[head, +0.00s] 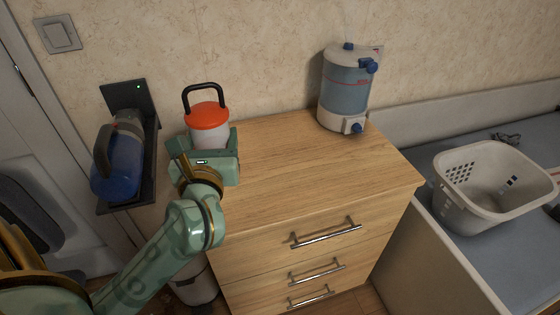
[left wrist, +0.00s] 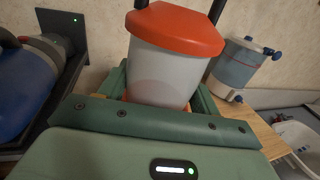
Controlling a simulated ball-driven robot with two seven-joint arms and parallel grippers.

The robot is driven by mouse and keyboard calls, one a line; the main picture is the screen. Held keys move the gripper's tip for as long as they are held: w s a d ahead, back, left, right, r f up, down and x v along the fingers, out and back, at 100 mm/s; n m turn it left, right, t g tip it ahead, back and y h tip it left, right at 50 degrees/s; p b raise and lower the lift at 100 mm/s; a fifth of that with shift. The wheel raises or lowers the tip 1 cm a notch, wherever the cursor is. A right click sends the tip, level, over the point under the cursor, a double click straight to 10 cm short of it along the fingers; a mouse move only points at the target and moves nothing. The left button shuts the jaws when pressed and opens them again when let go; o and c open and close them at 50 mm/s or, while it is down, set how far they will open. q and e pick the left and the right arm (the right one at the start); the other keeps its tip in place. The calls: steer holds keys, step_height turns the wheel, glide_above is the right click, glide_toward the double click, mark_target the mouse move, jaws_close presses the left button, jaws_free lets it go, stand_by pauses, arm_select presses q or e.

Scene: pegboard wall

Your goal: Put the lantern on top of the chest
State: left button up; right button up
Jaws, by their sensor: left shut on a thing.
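The lantern (head: 207,122) has an orange cap, a whitish translucent body and a black loop handle. My left gripper (head: 208,148) is shut around its lower body and holds it upright at the chest's back left corner. The lantern fills the upper middle of the left wrist view (left wrist: 163,62), between green fingers. Its base is hidden by the gripper, so I cannot tell whether it touches the chest. The chest (head: 290,180) is light wood with a flat top and several drawers with metal bar handles. My right gripper is not in view.
A drink dispenser (head: 345,92) stands at the chest's back right. The middle of the top is clear. A black wall bracket (head: 127,95) holding a blue jug (head: 120,165) is left of the lantern. A pale basket (head: 485,185) sits on the lower surface at right.

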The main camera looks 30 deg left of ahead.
arm_select(q)
steer(key=w+d+f+b, duration=0.1)
steer(key=w+f+b, duration=0.2)
steer(key=w+f, duration=0.1)
steer(key=w+f+b, duration=0.3)
steer(key=w+f, duration=0.1)
steer(key=w+d+f+b, duration=0.1)
steer(key=w+f+b, duration=0.2)
steer(key=w+f, duration=0.1)
steer(key=shift+w+d+f, duration=0.2)
steer(key=shift+d+f, duration=0.1)
steer(key=shift+s+r, duration=0.1)
steer(key=shift+r, duration=0.1)
steer(key=shift+f, duration=0.2)
steer(key=o, duration=1.7)
steer(key=shift+c, duration=0.2)
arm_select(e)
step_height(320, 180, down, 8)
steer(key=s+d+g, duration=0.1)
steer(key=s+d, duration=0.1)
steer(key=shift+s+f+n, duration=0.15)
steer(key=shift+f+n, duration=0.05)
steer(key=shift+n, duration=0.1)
